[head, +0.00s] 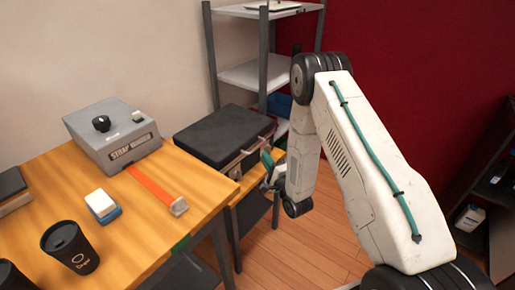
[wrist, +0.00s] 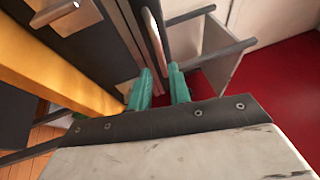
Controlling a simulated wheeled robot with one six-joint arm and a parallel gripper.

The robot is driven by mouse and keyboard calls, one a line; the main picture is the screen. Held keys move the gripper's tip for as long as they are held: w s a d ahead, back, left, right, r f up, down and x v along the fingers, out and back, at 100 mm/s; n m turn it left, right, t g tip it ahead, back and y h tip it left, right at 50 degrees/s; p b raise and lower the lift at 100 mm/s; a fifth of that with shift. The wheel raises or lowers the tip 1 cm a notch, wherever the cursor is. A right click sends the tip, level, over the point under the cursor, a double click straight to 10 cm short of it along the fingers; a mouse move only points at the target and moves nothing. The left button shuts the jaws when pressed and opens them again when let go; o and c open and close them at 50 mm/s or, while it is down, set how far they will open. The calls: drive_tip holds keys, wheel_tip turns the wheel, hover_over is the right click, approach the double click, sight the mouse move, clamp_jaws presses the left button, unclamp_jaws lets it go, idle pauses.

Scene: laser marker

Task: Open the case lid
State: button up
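The case (head: 222,132) is a dark, flat box with its lid down, on a wooden-topped table. Light metal fittings show on its front side, and one metal latch (wrist: 57,12) shows at the top left of the wrist view. My gripper (head: 267,160) is at the front of the case, near its right end. In the wrist view its two teal fingers (wrist: 160,70) are slightly apart, with a narrow gap. A dark, light-edged part runs down toward that gap; I cannot tell whether it lies between the fingertips or beyond them.
A wooden table (head: 195,178) at left holds a grey machine (head: 112,135), an orange strap (head: 150,188), a white-and-blue block (head: 102,206) and a black cup (head: 70,247). A metal shelf (head: 245,72) stands behind the case. Floor is clear below my arm.

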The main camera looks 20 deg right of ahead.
sight(257, 147)
drive_tip(key=x, duration=0.7)
drive_tip(key=shift+a+r, duration=0.1)
clamp_jaws()
